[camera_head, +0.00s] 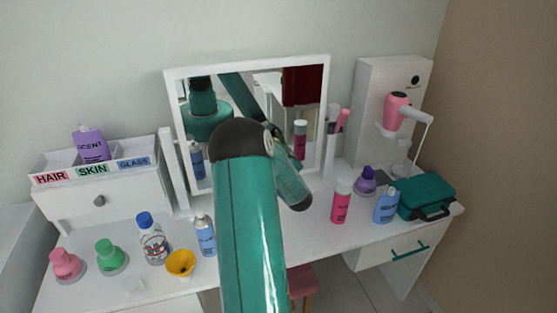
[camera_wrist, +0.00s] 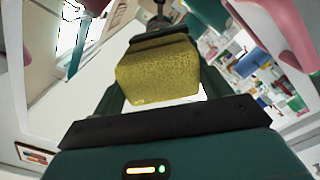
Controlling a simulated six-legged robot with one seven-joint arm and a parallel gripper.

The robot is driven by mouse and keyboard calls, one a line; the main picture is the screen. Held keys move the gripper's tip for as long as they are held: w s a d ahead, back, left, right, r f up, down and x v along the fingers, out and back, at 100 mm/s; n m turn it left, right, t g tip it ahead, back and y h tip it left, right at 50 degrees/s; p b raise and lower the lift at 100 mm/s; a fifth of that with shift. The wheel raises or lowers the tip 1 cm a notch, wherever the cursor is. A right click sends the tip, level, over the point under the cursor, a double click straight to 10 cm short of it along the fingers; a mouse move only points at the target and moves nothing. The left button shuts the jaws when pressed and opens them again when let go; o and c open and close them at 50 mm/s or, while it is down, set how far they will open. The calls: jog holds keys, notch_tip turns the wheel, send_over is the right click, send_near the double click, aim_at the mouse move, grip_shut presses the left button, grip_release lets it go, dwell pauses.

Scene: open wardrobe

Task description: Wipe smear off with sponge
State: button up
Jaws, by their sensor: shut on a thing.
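My gripper (camera_wrist: 160,82) is shut on a yellow sponge (camera_wrist: 158,75), which shows between the dark fingers in the wrist view. In the head view, my teal arm reaches toward the white-framed mirror (camera_head: 318,120) and covers its lower middle. My gripper and the sponge cannot be made out directly there; the arm's reflection shows in the glass. I cannot make out a smear in either view, and part of the glass is hidden behind my arm. I cannot tell whether the sponge touches the mirror.
Left of the mirror stands a box labelled HAIR, SKIN and GLASS (camera_head: 100,195), holding a purple bottle (camera_head: 91,146). Several bottles and a yellow cup (camera_head: 181,264) stand in front. To the right are a pink bottle (camera_head: 341,203), a teal case (camera_head: 427,193) and a pink hair dryer (camera_head: 396,112).

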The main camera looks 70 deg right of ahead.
jog(key=shift+w+a, duration=0.6)
jog(key=shift+w, duration=0.2)
jog(key=shift+w+a, duration=0.6)
jog(key=shift+w, duration=0.15)
jog(key=w+a, duration=1.1)
jog(key=w, duration=0.1)
jog(key=shift+w, duration=0.2)
dwell(0.5)
jog(key=shift+r, duration=0.1)
jog(key=v, duration=0.6)
dwell(0.3)
